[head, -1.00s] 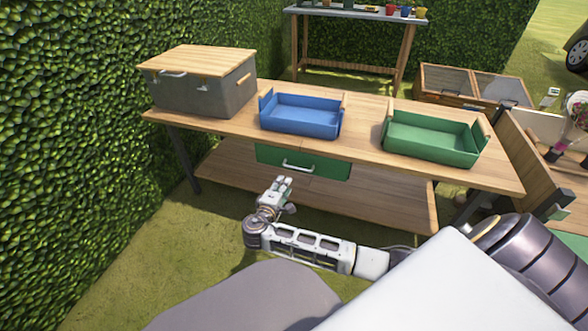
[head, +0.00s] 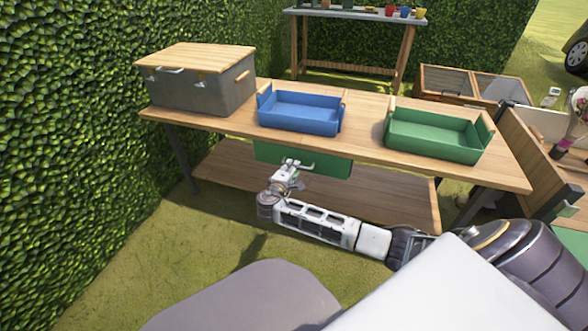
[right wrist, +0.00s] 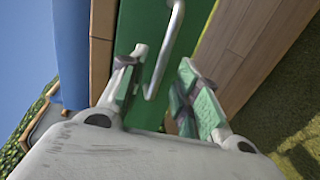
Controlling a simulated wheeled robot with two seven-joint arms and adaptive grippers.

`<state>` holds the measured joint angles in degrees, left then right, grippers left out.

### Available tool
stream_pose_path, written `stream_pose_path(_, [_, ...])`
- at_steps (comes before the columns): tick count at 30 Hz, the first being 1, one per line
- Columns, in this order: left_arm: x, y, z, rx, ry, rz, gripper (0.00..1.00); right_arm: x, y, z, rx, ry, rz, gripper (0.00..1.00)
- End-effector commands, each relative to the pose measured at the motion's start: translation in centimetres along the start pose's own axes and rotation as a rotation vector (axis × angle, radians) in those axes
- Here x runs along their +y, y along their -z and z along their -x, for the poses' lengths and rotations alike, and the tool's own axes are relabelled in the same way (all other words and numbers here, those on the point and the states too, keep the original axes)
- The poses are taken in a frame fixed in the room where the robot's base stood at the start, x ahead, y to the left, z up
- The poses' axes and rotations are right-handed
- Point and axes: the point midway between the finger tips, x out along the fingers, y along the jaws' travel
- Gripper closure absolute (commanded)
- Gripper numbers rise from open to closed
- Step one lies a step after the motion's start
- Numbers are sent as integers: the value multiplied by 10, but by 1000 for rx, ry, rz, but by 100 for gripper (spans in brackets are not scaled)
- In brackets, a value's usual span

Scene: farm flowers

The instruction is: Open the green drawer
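The green drawer (head: 328,168) sits under the top of the wooden workbench and looks shut. Its silver bar handle shows in the right wrist view (right wrist: 173,45). My right gripper (head: 288,164) is at the left part of the drawer front, by the handle. In the right wrist view my right gripper (right wrist: 160,75) is open, and the handle's near end lies between its two fingers with gaps on both sides. The gripper hides part of the handle in the head view. My left gripper is not in view.
On the workbench top (head: 362,142) stand a grey box with a wooden lid (head: 205,92), a blue tray (head: 300,124) and a green tray (head: 435,147). A lower wooden shelf (head: 380,202) lies below the drawer. A hedge (head: 60,130) is at the left.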

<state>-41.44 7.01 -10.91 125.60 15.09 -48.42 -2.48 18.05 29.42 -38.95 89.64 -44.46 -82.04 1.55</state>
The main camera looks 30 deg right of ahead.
Motion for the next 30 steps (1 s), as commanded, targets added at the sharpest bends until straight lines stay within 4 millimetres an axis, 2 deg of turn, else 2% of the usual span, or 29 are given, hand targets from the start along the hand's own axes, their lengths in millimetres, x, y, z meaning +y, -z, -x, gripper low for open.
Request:
stream_pose_path(3, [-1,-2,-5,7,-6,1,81,-1,0,-14,-2,-2,0,68])
stream_pose_path(9, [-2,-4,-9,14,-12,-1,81,0,0,-28,-1,-1,-1,68])
stream_pose_path(22, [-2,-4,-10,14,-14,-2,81,0,0,-32,-1,0,-1,68])
stream_pose_path(30, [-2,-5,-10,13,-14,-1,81,0,0,-32,-1,0,-1,100])
